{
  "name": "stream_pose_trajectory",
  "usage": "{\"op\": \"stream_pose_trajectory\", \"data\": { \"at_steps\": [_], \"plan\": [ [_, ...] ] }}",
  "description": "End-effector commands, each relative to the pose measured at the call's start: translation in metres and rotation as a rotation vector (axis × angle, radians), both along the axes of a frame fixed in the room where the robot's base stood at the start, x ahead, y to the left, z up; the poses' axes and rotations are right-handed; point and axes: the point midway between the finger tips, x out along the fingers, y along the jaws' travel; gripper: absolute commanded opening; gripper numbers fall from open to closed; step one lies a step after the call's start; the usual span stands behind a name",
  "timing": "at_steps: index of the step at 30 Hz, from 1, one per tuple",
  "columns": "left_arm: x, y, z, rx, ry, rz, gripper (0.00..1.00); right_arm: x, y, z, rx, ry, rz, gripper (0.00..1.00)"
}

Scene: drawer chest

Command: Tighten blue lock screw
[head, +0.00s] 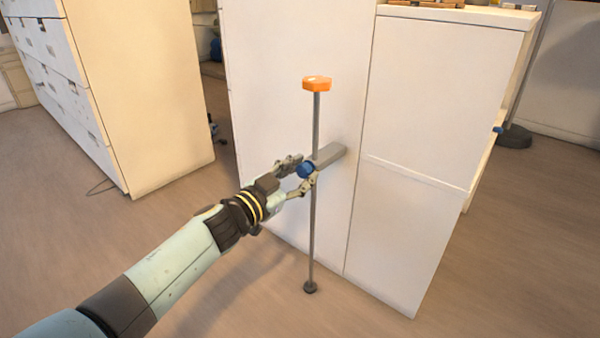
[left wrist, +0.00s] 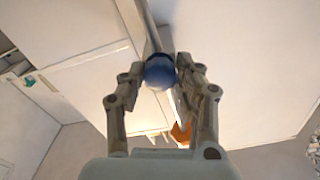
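The blue lock screw (head: 305,170) is a round knob on the side of a grey bracket (head: 328,156) that joins a thin vertical rod (head: 314,230) to the white cabinet. My left gripper (head: 302,174) has one finger on each side of the knob. The left wrist view shows the blue knob (left wrist: 160,72) between the two fingertips (left wrist: 162,76), which appear to touch it on both sides. The rod has an orange cap (head: 317,84) on top and a dark foot (head: 310,287) on the floor. My right gripper is out of view.
The white cabinet (head: 410,170) stands right behind the rod, with items on its top. A white drawer chest (head: 130,90) stands at the left. The wooden floor (head: 245,300) around the rod is clear. A dark round base (head: 515,137) stands at the far right.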

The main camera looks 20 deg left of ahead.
Motion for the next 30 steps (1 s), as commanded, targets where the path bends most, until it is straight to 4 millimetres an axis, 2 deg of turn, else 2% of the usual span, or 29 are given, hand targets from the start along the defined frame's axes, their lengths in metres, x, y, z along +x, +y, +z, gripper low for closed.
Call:
{"op": "stream_pose_trajectory", "data": {
  "at_steps": [1,5,13,16,30],
  "plan": [
    [0.0,0.0,-0.001,-0.001,0.001,0.0,0.4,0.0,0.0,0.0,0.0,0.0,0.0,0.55],
    [0.0,0.0,0.0,-0.001,0.001,0.0,0.55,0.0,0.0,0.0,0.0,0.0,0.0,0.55],
    [-0.001,0.0,0.0,-0.001,0.0,0.0,0.55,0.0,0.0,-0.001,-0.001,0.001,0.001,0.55],
    [-0.009,0.003,-0.001,-0.001,0.001,0.0,0.55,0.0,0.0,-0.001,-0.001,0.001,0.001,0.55],
    [-0.097,0.035,-0.001,0.0,0.003,-0.001,0.55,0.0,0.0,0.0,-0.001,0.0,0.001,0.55]
  ]
}}
